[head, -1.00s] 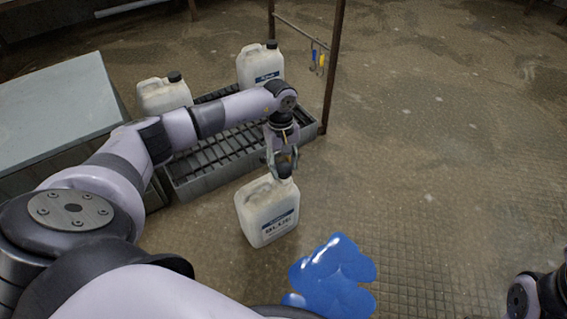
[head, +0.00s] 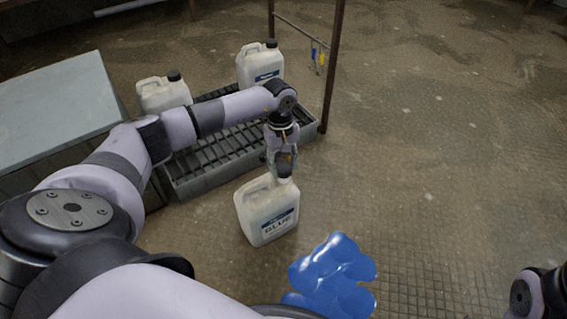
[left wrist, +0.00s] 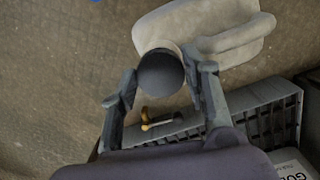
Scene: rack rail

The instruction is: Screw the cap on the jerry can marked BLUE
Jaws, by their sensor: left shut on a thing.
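The white jerry can marked BLUE (head: 265,218) stands upright on the floor, its label facing me. Its pale top also shows in the left wrist view (left wrist: 225,20). My left gripper (head: 284,165) points down over its neck and is shut on the dark cap (head: 284,171). In the left wrist view the round cap (left wrist: 160,74) sits between the fingers, over the can's mouth. A thin strip of pale neck shows beside it. I cannot tell how tightly the cap is seated.
A blue spill (head: 333,275) lies on the floor in front. A rusty post (head: 332,70) rises behind.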

